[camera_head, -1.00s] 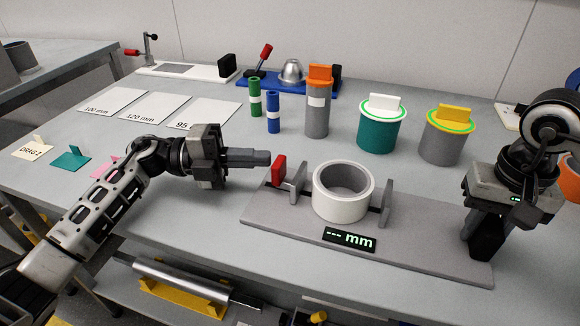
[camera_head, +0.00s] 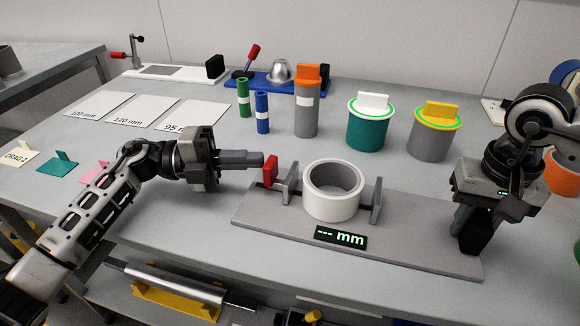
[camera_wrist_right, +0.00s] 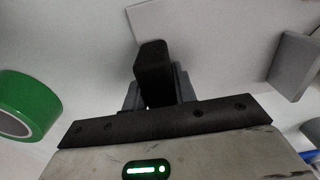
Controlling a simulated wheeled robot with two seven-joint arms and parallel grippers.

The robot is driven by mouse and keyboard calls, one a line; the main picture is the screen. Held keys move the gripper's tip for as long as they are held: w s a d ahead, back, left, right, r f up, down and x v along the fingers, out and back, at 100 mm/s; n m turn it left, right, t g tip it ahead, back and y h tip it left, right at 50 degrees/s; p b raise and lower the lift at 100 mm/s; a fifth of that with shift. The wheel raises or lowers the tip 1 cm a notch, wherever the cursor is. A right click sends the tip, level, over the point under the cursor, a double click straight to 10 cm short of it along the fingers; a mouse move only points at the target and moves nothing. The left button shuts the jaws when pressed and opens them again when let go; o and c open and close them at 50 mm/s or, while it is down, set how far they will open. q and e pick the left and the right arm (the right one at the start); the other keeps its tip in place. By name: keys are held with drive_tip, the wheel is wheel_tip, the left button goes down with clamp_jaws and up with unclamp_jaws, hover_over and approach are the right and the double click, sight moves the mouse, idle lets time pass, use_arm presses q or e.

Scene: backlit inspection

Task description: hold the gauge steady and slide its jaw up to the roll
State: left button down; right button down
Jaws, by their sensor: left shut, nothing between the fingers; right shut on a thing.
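The gauge is a grey board (camera_head: 405,240) with two upright grey jaws, the left jaw (camera_head: 290,184) and the right jaw (camera_head: 376,200). A red tab (camera_head: 270,171) stands beside the left jaw. The white roll (camera_head: 333,204) sits between the jaws, with a small gap on the left jaw's side. The readout (camera_head: 340,237) shows dashes and "mm". My left gripper (camera_head: 262,160) is shut and empty, its tips right beside the red tab; contact is unclear. My right gripper (camera_head: 474,238) is shut on the black handle at the board's right end; the handle (camera_wrist_right: 155,75) fills its fingers in the wrist view.
Behind the gauge stand an orange-topped grey canister (camera_head: 306,115), a teal canister (camera_head: 367,130), a yellow-topped canister (camera_head: 431,140), and green and blue tubes (camera_head: 262,112). Labelled white cards (camera_head: 140,110) lie at back left. The table's front edge is close to the board.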

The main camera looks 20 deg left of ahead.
sight(267, 164)
use_arm(q)
drive_tip(key=shift+d, duration=0.65)
drive_tip(key=shift+s+d, duration=0.1)
drive_tip(key=shift+d, duration=1.2)
drive_tip(key=shift+a, duration=0.1)
drive_tip(key=shift+a, duration=1.95)
drive_tip(key=v, duration=1.2)
